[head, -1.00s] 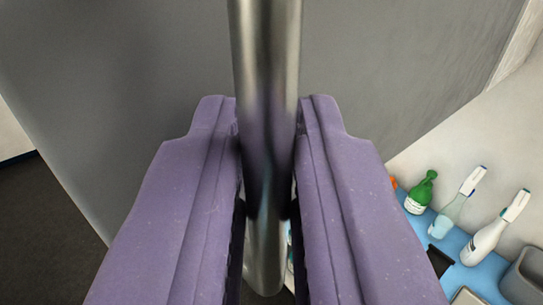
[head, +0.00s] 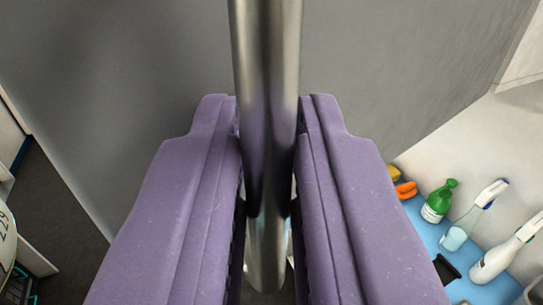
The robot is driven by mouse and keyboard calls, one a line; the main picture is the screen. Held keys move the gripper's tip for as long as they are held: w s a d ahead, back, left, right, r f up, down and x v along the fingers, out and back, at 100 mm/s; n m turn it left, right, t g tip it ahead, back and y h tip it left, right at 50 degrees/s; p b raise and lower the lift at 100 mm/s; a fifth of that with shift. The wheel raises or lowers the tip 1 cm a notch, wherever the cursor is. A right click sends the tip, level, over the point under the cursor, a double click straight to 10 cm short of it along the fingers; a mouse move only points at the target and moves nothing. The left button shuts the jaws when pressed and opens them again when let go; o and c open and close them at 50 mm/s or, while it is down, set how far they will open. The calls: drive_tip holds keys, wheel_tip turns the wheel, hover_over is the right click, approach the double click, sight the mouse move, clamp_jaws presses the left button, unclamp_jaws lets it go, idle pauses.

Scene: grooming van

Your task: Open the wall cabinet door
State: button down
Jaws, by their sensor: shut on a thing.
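A grey cabinet door (head: 150,70) fills most of the upper view, and its left edge runs down toward the middle left. A vertical polished metal bar handle (head: 266,60) stands in front of it. My gripper (head: 268,150) has its two purple fingers shut on this handle, one on each side. The bar's lower end shows below, between the fingers. The handle's mounts are hidden, and I cannot tell from this view how far the door is ajar.
At right, a blue surface (head: 425,225) by a pale wall holds a green bottle (head: 439,203), white spray bottles (head: 506,250), an orange item (head: 405,190) and a yellow item (head: 393,173). Dark floor (head: 60,215) and a round pale object (head: 6,240) show at left.

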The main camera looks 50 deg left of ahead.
drive_tip(key=c, duration=1.3)
unclamp_jaws()
drive_tip(key=shift+v, duration=3.9)
